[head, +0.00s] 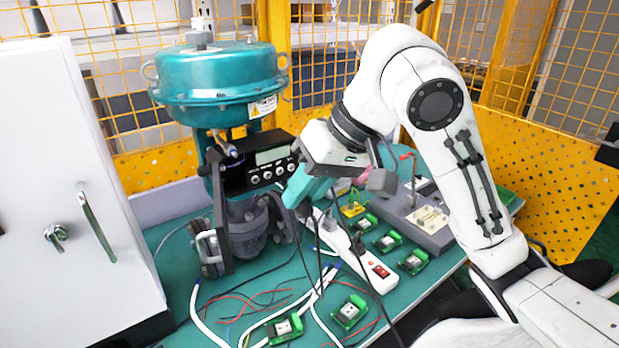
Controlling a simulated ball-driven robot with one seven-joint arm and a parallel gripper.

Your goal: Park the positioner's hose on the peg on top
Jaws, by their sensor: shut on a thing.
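The positioner (265,166) is a dark box with a small display and round knobs, mounted on the front of the teal valve (220,80). My gripper (318,190) is just right of the positioner, pointing down, and is shut. The part between its fingers is mostly hidden by the gripper itself. A thin dark hose (303,240) hangs down from the gripper toward the bench. Its end at the fingers cannot be made out.
A white cabinet (75,190) stands at the left. A white power strip (350,255) and several green modules (349,312) lie on the green bench, with loose wires and white tubes (205,325) in front. Yellow mesh fencing (560,170) stands behind.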

